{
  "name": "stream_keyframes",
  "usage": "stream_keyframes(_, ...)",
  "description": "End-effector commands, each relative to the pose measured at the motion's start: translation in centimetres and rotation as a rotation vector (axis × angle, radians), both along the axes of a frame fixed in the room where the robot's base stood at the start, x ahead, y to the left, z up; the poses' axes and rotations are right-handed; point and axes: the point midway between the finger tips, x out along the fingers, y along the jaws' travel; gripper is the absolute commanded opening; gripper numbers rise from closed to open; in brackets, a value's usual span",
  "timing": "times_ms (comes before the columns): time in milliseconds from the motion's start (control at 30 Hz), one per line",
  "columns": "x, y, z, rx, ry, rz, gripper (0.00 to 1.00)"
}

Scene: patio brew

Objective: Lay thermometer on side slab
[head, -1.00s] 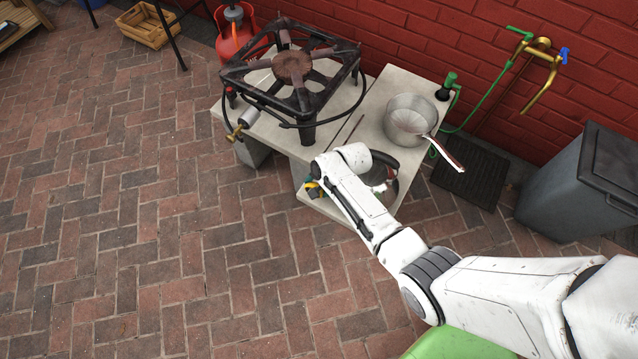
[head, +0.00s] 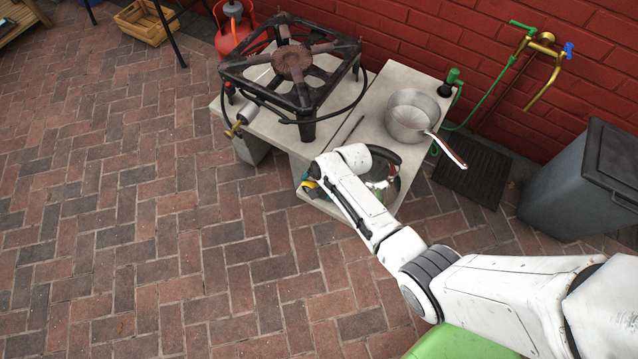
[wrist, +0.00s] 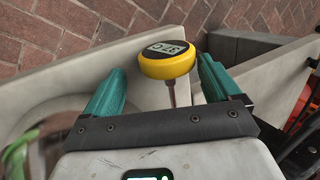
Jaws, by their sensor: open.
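The thermometer (wrist: 168,60) has a round yellow head with a small display and a thin dark stem. In the wrist view it is between the teal fingers of my open gripper (wrist: 160,88), with gaps on both sides. The lower end of its stem is hidden behind the gripper. In the head view only a yellow spot of it (head: 309,184) shows beside my wrist, at the slab's front edge. The side slab (head: 368,128) is pale concrete to the right of the burner. My forearm hides part of its front.
A saucepan (head: 410,115) stands on the slab's back right, its handle sticking out to the right. A grey bin (head: 585,180) is at right.

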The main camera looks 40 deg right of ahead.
Motion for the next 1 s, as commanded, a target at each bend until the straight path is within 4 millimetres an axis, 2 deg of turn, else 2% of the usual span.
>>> stream_keyframes(267, -0.2, -0.1, 0.6, 0.000, 0.000, -0.001, 0.90)
stream_keyframes(700, -2.7, -1.8, 7.7, 0.000, -0.001, -0.001, 0.90)
stream_keyframes(833, -3.2, -2.1, 9.1, 0.001, -0.001, -0.001, 0.90)
stream_keyframes(1000, -3.5, -2.4, 9.9, 0.000, 0.000, 0.000, 0.90)
